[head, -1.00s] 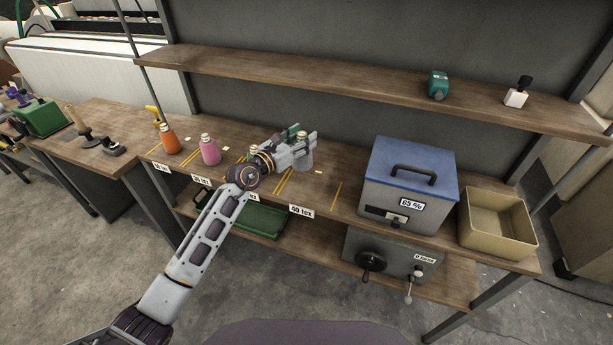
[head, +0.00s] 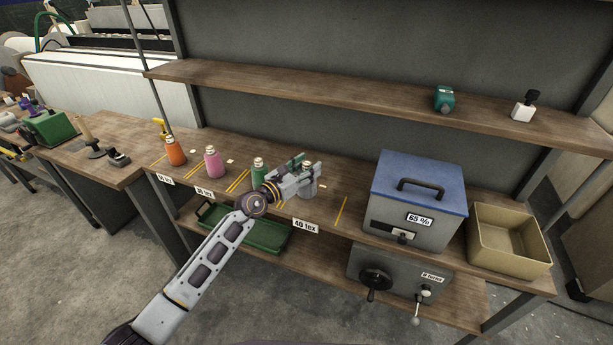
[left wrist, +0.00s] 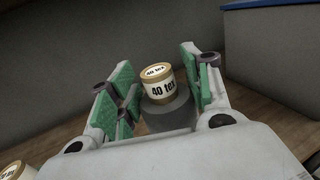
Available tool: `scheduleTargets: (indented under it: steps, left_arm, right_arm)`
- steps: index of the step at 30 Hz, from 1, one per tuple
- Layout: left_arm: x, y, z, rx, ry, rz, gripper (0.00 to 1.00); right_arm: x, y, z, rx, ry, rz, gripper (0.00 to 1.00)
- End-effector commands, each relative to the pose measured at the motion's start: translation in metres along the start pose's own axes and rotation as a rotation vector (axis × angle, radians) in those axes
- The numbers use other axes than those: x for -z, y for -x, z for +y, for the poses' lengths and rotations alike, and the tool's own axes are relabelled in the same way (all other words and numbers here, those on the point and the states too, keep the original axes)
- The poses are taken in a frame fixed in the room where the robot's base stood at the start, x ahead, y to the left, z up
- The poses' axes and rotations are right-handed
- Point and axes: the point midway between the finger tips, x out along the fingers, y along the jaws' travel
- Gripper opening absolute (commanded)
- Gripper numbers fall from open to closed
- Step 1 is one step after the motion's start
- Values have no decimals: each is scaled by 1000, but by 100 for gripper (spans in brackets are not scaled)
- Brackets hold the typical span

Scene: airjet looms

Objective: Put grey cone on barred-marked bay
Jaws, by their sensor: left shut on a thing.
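My left gripper (head: 313,170) is shut on the grey cone (head: 308,190), over the bench near the 40 tex label (head: 305,226). In the left wrist view the grey cone (left wrist: 172,115) sits between the green finger pads, its cream top reading "40 tex". Whether its base touches the bench is hard to tell. An orange cone (head: 175,152), a pink cone (head: 213,163) and a green cone (head: 259,171) stand in a row to the left. Yellow lines mark bays on the bench; I cannot make out which marking is the barred one. My right gripper is out of view.
A blue-lidded grey box (head: 418,195) marked 65 % stands right of the gripper, with a beige bin (head: 509,249) beyond it. A shelf (head: 330,88) runs above the bench. A green tray (head: 262,234) lies below. Bench near a yellow line (head: 341,211) is clear.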

Motion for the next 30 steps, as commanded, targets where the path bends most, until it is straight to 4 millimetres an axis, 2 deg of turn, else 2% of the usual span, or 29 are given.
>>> scheduleTargets:
  steps: [10, 18, 27, 28, 30]
  left_arm:
    - [30, 0, 0, -1, 1, 0, 2]
    - [32, 0, 0, -1, 0, -1, 2]
    - [36, 0, 0, -1, 1, -1, 2]
    - [36, 0, 0, -1, 1, 1, 52]
    - [36, 0, 0, -1, 1, 1, 61]
  right_arm:
    - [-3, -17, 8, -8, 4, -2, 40]
    - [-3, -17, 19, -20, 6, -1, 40]
    - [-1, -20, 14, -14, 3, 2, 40]
    - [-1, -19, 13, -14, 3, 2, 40]
    - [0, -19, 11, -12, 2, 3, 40]
